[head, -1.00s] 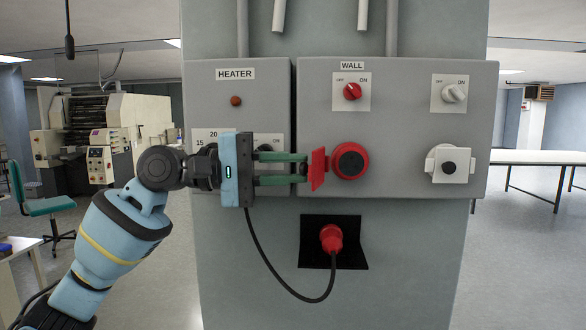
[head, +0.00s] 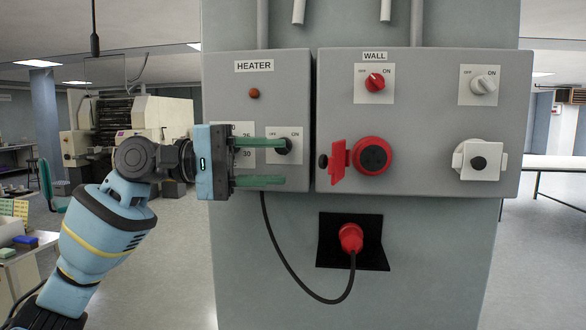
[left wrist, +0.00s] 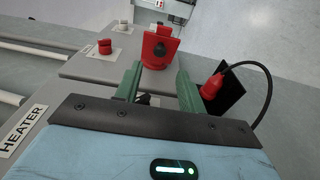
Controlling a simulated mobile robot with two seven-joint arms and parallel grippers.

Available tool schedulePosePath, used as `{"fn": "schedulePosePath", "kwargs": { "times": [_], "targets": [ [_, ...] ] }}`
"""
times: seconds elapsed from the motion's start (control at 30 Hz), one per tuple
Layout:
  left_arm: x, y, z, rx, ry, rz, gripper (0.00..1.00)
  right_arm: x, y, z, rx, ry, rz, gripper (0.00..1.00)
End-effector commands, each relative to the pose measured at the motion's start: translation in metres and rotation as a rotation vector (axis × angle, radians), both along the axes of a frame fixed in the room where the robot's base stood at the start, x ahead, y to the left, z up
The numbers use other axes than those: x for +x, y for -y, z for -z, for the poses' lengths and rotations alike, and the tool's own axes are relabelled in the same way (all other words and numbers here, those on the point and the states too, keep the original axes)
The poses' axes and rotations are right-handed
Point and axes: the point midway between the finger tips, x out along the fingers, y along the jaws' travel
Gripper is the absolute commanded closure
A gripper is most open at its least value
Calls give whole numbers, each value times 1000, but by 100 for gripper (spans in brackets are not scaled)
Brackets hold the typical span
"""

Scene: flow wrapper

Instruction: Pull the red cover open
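The red cover (head: 338,160) stands swung open to the left of the round red socket (head: 373,156) on the wall box, showing the socket's dark face. In the left wrist view the red cover (left wrist: 158,48) is ahead of the fingers. My left gripper (head: 284,163) is open, its two green fingers apart and empty, in front of the heater box and left of the cover, not touching it. The left wrist view also shows the spread fingers (left wrist: 157,82). My right gripper is in neither view.
The heater box (head: 272,83) with its knob is behind my left gripper. The wall box (head: 425,75) carries a red switch (head: 375,83), a white switch (head: 484,86) and a white-covered socket (head: 480,160). A red plug (head: 351,237) with a black cable hangs below.

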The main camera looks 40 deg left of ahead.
Motion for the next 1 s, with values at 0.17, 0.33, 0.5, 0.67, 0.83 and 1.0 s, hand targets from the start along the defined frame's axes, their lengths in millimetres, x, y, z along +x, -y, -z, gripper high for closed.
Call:
{"fn": "schedulePosePath", "kwargs": {
  "times": [0.17,0.33,0.5,0.67,0.83,1.0],
  "targets": [
    [-7,-11,2,0,-3,0,60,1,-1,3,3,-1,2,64],
    [-11,-13,0,0,0,1,60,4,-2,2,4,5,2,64],
    [-11,-13,-1,1,1,1,60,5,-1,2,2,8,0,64],
    [-11,-13,0,1,1,1,60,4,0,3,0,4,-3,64],
    [-11,-13,0,1,1,1,60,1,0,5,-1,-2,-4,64],
    [-11,-13,0,1,1,1,60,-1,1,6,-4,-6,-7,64]
  ]
}}
